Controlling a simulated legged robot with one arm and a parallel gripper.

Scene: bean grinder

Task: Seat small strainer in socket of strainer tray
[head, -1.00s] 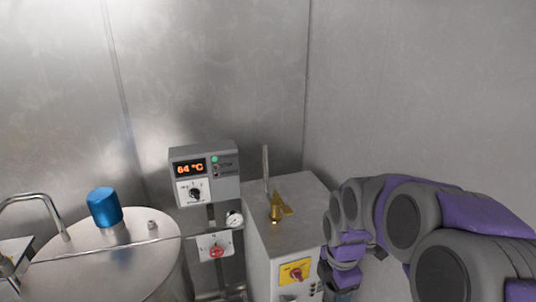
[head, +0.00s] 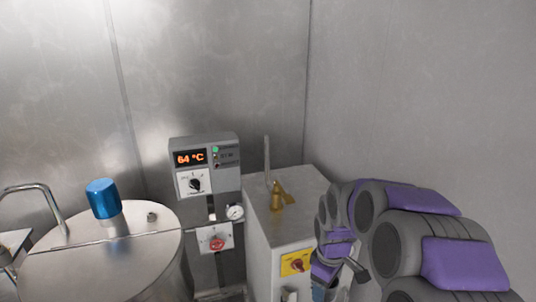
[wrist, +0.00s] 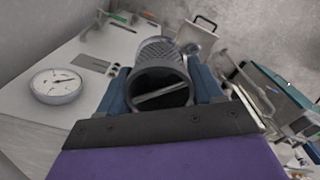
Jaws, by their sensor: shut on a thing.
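The small strainer (wrist: 163,70) is a grey metal cylinder with a perforated side and a dark open end facing the wrist camera. A pale bar crosses that opening. In the wrist view my gripper (wrist: 164,88) is shut on it, with one blue finger on each side. In the head view my arm reaches down at the lower right, beside the grey cabinet, and the strainer cannot be made out. I cannot identify the strainer tray or its socket in either view.
A grey cabinet (head: 268,235) with a brass tap (head: 280,195) stands left of my arm. A steel tank (head: 100,265) with a blue cap is further left. In the wrist view, a round gauge (wrist: 56,86) lies left on a pale surface, with cluttered equipment on the right.

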